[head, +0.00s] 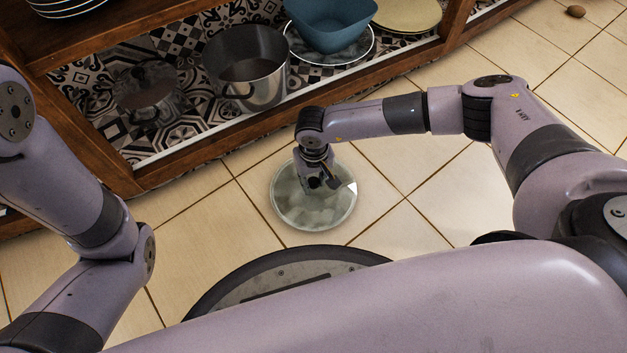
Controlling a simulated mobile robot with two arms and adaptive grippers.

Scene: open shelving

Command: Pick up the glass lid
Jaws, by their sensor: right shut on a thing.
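The glass lid (290,213) is a round, see-through disc with a pale rim, seen over the tiled floor in front of the shelving. My right gripper (318,184) reaches down over the lid from above and is shut on it, near its middle. The gripper hides the part of the lid that it grips. I cannot tell how far the lid is above the floor. My left arm shows at the left edge, but its gripper is not in view.
A wooden shelf unit (160,180) with a patterned base runs along the back. It holds a steel pot (265,90), a dark see-through item (150,95), a blue bowl (332,25) on a plate, and yellowish plates (410,15). A small brown object (575,11) lies on the floor at top right.

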